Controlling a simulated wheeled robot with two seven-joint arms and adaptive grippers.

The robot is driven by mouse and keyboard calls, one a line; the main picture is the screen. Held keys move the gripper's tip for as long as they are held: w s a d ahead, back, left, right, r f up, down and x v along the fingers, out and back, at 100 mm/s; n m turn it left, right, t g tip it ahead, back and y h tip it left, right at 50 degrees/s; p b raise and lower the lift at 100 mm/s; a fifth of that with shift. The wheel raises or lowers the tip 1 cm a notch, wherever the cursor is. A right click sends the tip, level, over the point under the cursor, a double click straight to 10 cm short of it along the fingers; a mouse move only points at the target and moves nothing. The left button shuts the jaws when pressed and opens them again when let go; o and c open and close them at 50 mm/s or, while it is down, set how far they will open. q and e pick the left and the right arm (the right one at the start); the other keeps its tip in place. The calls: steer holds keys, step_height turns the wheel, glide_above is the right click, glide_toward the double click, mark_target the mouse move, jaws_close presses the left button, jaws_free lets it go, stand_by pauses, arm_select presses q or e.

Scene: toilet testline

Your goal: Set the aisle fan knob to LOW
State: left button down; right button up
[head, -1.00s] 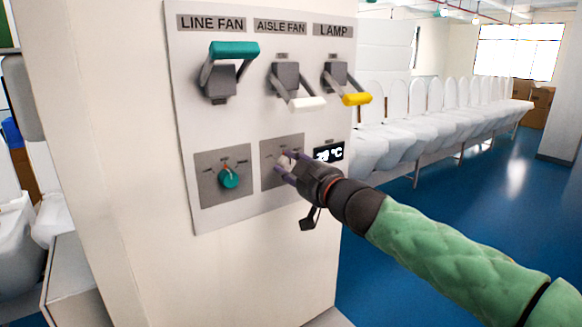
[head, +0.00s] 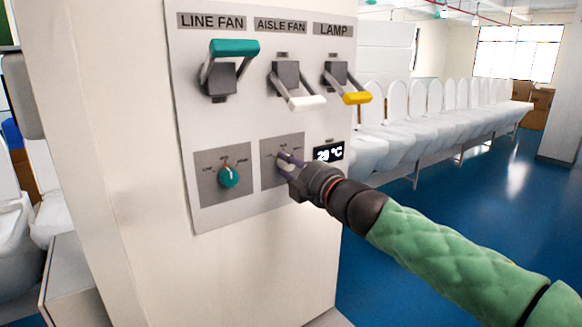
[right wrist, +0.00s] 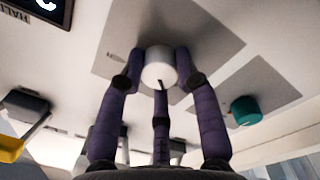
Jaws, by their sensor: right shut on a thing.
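The aisle fan knob is a white round knob (right wrist: 159,68) on a grey plate (head: 269,175), below the white-handled aisle fan switch (head: 293,88). In the head view my right gripper (head: 287,163) is at the knob and mostly hides it. In the right wrist view the purple fingers (right wrist: 158,75) are closed around the knob, with a dark pointer mark on its face near the lower edge. The plate's position labels are too small or covered to read. My left gripper is not in view.
The line fan knob (head: 228,177), teal, sits left on its own plate. Above are the raised teal line fan handle (head: 235,49) and the lowered yellow lamp handle (head: 357,98). A temperature display (head: 328,152) is just right of the gripper. White toilets (head: 440,115) line the right.

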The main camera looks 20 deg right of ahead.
steer(key=shift+w+f+n, duration=0.1)
steer(key=shift+f+n, duration=0.15)
steer(key=shift+n, duration=0.85)
steer(key=o, duration=1.1)
steer(key=shift+o, duration=0.2)
steer(key=shift+d+r, duration=0.1)
steer(key=shift+r, duration=0.1)
steer(key=shift+s+d, duration=0.1)
steer(key=shift+s, duration=0.2)
steer(key=v, duration=1.1)
steer(key=shift+s, duration=0.15)
steer(key=shift+d, duration=0.15)
